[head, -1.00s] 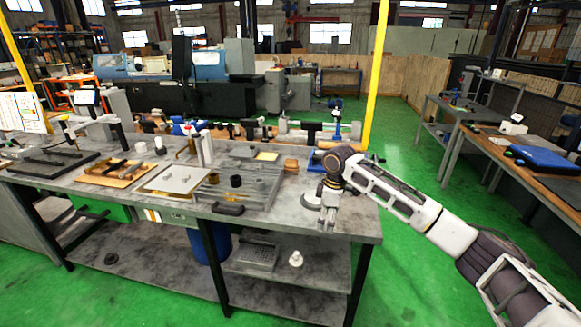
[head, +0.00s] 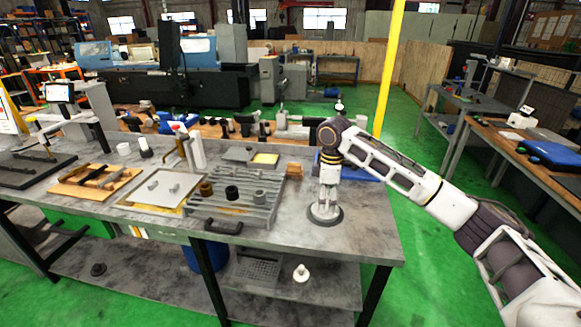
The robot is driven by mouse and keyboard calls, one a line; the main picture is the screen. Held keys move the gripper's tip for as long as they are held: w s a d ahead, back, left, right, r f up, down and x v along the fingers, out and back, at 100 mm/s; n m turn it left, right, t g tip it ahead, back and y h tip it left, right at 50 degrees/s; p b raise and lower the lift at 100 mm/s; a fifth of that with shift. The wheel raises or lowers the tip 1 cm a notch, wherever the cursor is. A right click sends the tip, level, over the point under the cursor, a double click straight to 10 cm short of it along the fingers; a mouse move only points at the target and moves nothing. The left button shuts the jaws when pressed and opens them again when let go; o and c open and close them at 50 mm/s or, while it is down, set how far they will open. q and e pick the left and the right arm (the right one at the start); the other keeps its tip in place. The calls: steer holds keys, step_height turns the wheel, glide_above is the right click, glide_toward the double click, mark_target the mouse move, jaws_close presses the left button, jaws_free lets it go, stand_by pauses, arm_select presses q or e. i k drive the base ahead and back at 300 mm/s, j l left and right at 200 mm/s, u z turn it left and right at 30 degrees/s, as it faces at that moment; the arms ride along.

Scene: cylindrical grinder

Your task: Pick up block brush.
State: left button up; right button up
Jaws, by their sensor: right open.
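A small brown block (head: 293,169), which looks like the block brush, lies on the grey workbench (head: 352,236), just right of the slatted grey plate. Its bristles are too small to make out. My right gripper (head: 325,208) is open and empty, pointing down over the right part of the bench. It is to the right of the brown block and nearer to me. A round grey disc (head: 325,217) on the bench shows behind and around its fingertips. I cannot tell whether they touch it. My left gripper is not in view.
The slatted plate (head: 262,208) carries dark cylinders (head: 231,193), with a black handle (head: 222,227) at its front. A white bottle (head: 197,150) stands farther left. A blue object (head: 350,172) lies behind my right wrist. The bench's front right corner is clear.

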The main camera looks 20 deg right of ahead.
mark_target(293, 172)
steer(key=i, duration=1.3)
